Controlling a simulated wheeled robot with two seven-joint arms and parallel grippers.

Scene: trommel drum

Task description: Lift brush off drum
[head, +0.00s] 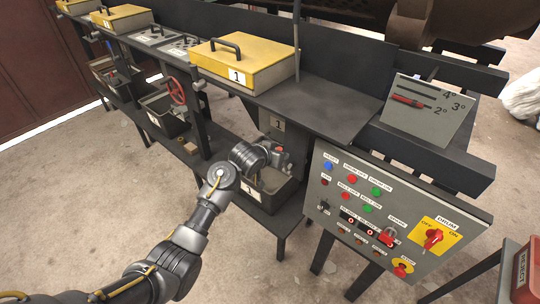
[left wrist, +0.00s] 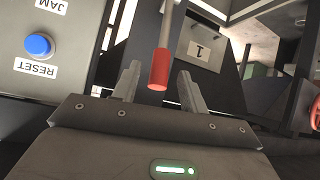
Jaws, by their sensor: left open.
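The drum (head: 450,20) is a rusty brown cylinder at the top right of the head view. I cannot make out a brush on it. My left gripper (head: 281,158) is under the black shelf, just above a dark bin. In the left wrist view the left gripper (left wrist: 158,84) is open. A rod with a red grip (left wrist: 159,70) hangs between its two fingers, and the fingers do not appear to touch it. In the head view the arm and shelf mostly hide this rod. My right gripper is not in view.
A control panel (head: 385,215) with buttons and a red drum switch stands right of my left gripper. A tilt scale (head: 425,110) sits above it. A yellow lidded box (head: 245,65) is on the shelf. The dark bin (head: 268,192) is below. Open floor lies in front.

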